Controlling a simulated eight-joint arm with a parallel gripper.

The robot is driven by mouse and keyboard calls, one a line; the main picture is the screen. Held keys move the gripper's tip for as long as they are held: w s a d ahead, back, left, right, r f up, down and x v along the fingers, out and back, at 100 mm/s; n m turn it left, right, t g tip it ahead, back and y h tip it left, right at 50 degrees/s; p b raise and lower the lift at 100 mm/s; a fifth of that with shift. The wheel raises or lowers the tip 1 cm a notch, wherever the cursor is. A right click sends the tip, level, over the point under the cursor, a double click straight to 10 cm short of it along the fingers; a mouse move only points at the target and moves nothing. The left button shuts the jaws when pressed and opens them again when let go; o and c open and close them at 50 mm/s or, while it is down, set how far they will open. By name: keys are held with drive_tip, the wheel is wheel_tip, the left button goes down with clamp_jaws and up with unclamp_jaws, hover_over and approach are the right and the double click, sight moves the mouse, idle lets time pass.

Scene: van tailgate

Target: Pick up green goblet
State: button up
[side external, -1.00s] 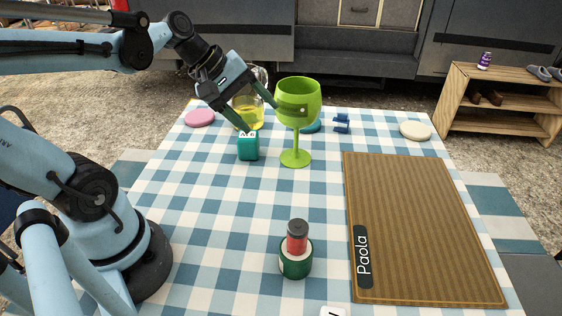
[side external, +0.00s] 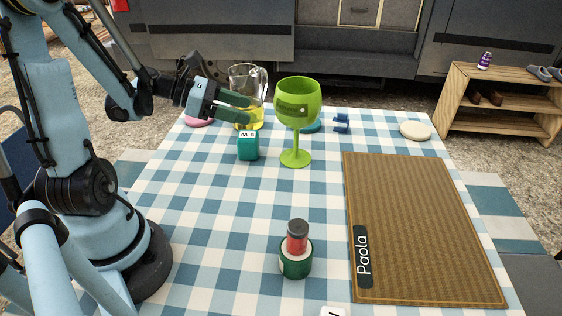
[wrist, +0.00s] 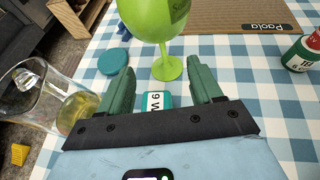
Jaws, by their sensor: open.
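The green goblet (side external: 297,103) stands upright on the checked tablecloth, with a wide bowl, thin stem and round foot. In the wrist view the goblet (wrist: 167,67) is straight ahead of the fingers, its bowl cut off by the top edge. My gripper (side external: 249,107) is open and empty, roughly level, to the left of the goblet and pointing toward it. In the wrist view the two green fingers of my gripper (wrist: 163,77) are spread apart, with the goblet's foot beyond the gap between their tips.
A teal block (side external: 248,146) sits below the gripper. A glass pitcher of yellow liquid (side external: 248,84) stands close behind it. A teal disc (wrist: 112,62) lies near the goblet. The cloth's front left is clear.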

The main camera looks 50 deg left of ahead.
sight(297, 125)
drive_tip(key=shift+f, duration=0.65)
drive_tip(key=shift+w+d+f, duration=0.2)
drive_tip(key=shift+w+d, duration=0.05)
drive_tip(key=shift+w, duration=0.05)
drive_tip(key=x, duration=1.1)
drive_tip(key=shift+w+d, duration=0.1)
drive_tip(key=shift+d, duration=0.05)
clamp_jaws()
